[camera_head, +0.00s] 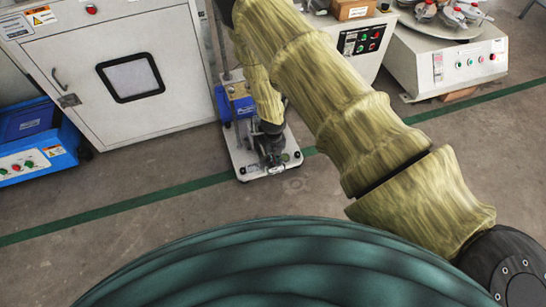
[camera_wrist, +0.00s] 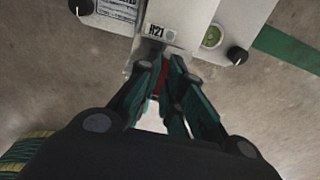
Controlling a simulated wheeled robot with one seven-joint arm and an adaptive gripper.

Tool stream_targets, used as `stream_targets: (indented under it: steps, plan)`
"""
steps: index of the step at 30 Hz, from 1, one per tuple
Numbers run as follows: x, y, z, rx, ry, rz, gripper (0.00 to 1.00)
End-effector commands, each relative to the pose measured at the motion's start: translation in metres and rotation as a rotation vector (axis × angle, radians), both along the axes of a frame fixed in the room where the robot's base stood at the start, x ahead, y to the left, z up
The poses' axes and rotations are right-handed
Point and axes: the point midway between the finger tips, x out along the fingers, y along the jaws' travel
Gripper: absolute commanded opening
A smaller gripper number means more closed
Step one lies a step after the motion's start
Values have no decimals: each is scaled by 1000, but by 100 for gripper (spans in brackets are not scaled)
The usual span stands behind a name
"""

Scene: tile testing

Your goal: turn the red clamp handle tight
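The red clamp handle (camera_wrist: 163,82) shows as a narrow red strip between my gripper's fingers in the wrist view; most of it is hidden by them. My gripper (camera_wrist: 165,68) has its dark green fingers drawn close together, one on each side of the red strip, and looks shut on it. The handle is at the front edge of a small white-based testing device (camera_head: 247,168), which stands on the floor in the head view. There my gripper (camera_head: 270,160) is small and dark over the base, and the handle cannot be made out.
The device's base carries a label, a round green level (camera_wrist: 212,36) and black knobs (camera_wrist: 237,55). A large white cabinet (camera_head: 60,60) stands left of it, with a blue machine (camera_head: 35,140) beyond. A white machine (camera_head: 445,65) stands at right. Floor in front is clear.

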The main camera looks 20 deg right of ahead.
Motion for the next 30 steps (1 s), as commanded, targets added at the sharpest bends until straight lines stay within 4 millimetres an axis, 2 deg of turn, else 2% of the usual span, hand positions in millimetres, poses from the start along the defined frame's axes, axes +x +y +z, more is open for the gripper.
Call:
stream_targets:
  steps: [13, 30]
  plan:
    - [0, 0, 3, 0, 0, 0, 20]
    - [0, 0, 46, 0, 0, 1, 20]
